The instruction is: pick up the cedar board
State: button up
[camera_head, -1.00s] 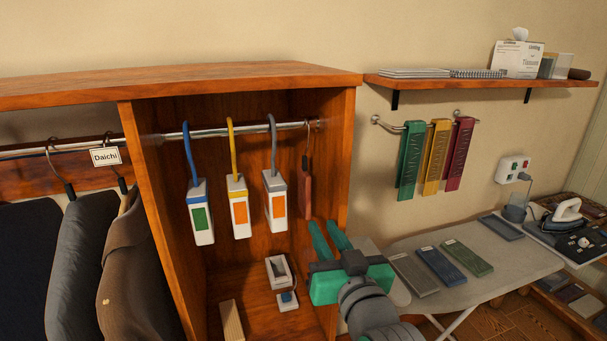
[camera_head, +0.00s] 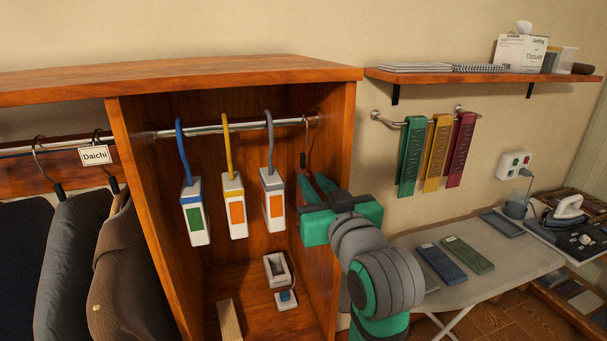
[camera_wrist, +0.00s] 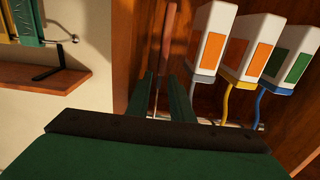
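A narrow reddish-brown board, which looks like the cedar board (camera_head: 303,160), hangs by a thin hook from the rod at the right end of the open compartment. My gripper (camera_head: 316,186) is in front of it and hides most of it in the head view. In the wrist view, which looks upside down, the board (camera_wrist: 171,35) runs down toward the gap between the fingers of my gripper (camera_wrist: 161,90). The fingers stand apart, one to each side of its line. I cannot tell whether either finger touches it.
Three white blocks with coloured labels (camera_head: 236,210) hang just left on the rod. The compartment's right wall (camera_head: 343,150) is close beside my gripper. A pale wooden block (camera_head: 229,320) and a small grey-white device (camera_head: 278,269) sit on the compartment floor. An ironing board (camera_head: 480,290) stands right.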

aim_at(303, 170)
jog(key=shift+x, duration=2.6)
jog(key=shift+a+f, duration=0.1)
jog(key=shift+f, duration=0.05)
jog(key=c, duration=0.3)
grip_shut()
